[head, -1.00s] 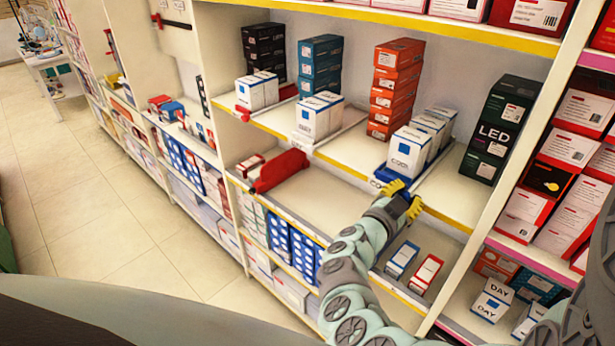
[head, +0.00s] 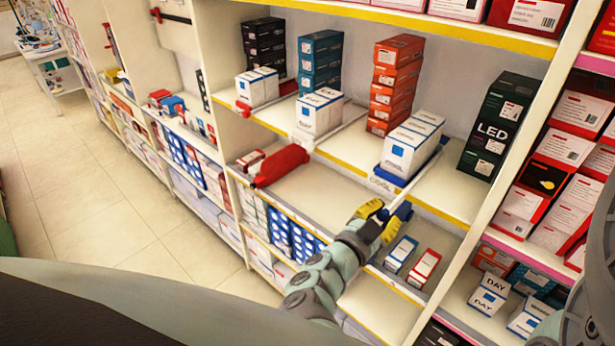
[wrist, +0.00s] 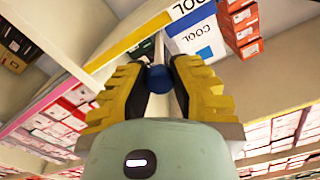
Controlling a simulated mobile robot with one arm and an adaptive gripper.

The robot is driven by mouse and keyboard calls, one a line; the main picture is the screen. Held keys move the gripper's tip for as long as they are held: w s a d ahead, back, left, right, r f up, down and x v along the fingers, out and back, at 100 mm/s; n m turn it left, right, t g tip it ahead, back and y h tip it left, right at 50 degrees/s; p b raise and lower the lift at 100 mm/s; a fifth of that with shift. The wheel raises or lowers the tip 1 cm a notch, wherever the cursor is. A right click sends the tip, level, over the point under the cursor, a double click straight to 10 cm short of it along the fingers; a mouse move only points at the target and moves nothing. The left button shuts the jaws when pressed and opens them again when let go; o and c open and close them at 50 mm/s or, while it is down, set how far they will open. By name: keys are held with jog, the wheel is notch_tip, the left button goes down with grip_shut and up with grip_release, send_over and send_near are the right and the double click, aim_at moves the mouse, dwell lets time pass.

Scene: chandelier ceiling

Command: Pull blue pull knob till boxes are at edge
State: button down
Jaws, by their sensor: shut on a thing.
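The blue pull knob (head: 403,211) is between the yellow-padded fingers of my gripper (head: 380,215), in front of the shelf edge. The wrist view shows the knob (wrist: 158,78) between both fingers (wrist: 155,85), which are shut on it. A thin rod runs from the knob back to the shelf. White boxes with blue squares (head: 399,156) stand upright in a close group at the front of the shelf, in a blue holder (head: 389,179). The front box (wrist: 195,35), marked COOL, also shows in the wrist view. My fingers partly hide the knob.
Stacks of orange boxes (head: 391,90) and dark green LED boxes (head: 492,130) stand to either side behind. Small boxes (head: 401,254) lie on the shelf below. Floor space is clear at left.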

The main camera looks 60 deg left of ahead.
jog(key=shift+w+r, duration=0.1)
jog(key=shift+r, duration=0.15)
jog(key=c, duration=1.2)
grip_release()
jog(key=shift+w, duration=0.1)
jog(key=o, duration=0.4)
jog(key=shift+f, duration=0.1)
jog(key=v, duration=1.2)
